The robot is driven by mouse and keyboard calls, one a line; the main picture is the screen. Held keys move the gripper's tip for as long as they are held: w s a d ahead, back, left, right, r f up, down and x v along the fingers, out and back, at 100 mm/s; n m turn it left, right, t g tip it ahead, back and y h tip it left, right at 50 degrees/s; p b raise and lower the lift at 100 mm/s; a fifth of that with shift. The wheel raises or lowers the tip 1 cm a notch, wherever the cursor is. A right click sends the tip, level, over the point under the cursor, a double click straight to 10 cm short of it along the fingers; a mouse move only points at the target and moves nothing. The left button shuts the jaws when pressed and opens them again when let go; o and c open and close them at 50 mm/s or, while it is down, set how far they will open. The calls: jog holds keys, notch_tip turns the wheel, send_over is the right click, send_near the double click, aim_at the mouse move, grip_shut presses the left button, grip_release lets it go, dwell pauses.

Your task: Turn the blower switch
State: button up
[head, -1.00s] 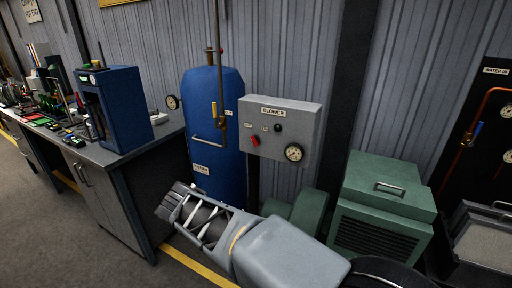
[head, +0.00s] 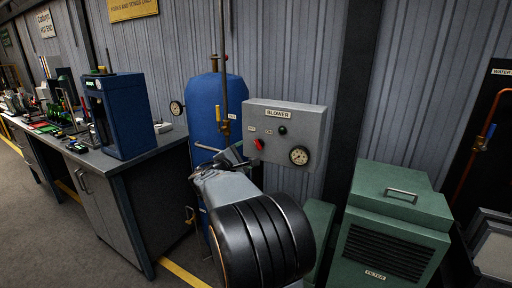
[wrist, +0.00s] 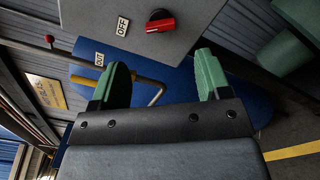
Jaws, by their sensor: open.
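The blower switch (head: 258,144) is a small red handle on the front of a grey box (head: 312,115) labelled BLOWER. In the wrist view the red switch (wrist: 160,22) shows near the top, beside an OFF label (wrist: 123,27). My gripper (wrist: 161,75) is open and empty, its two green fingers apart. The switch lies beyond the fingertips and is not between them. In the head view my gripper (head: 232,155) is just left of and below the switch, with its fingers partly hidden by my arm.
The box also carries a round gauge (head: 299,156) and a dark green lamp (head: 282,130). A blue tank (head: 202,105) with a pipe and a yellow-handled valve stands close on the left. A green filter unit (head: 395,225) stands right. A workbench (head: 135,165) is at left.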

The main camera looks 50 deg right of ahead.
aim_at(257, 146)
jog(key=p+x, duration=0.1)
jog(key=x, duration=0.8)
jog(key=shift+d, duration=0.1)
jog(key=shift+f, duration=0.1)
jog(key=c, duration=0.9)
